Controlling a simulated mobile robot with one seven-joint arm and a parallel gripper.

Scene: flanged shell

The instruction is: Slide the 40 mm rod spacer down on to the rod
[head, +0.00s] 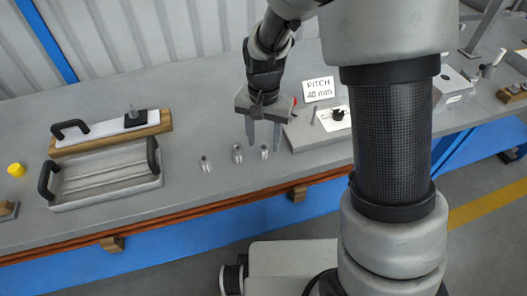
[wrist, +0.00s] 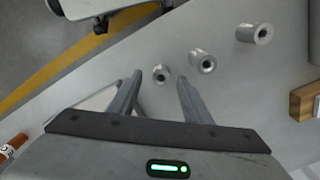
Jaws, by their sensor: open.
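Three grey hollow metal spacers stand upright in a row on the bench: a left one (head: 206,164), a middle one (head: 237,154) and a right one (head: 264,152). Which is 40 mm cannot be told. My gripper (head: 264,147) is open and points down at the right spacer. In the wrist view that spacer (wrist: 161,74) shows between the fingertips, with a gap on both sides. The middle (wrist: 202,62) and left (wrist: 254,33) spacers lie outside the jaws. A thin upright pin, perhaps the rod (head: 313,116), stands on the grey plate (head: 310,137).
A sign (head: 319,89) reads "PITCH 40 mm". A white card with a black knob (head: 337,114) lies on the plate. A tray with black handles (head: 105,183) and a wooden-edged board (head: 110,140) are at left. Bare bench surrounds the spacers.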

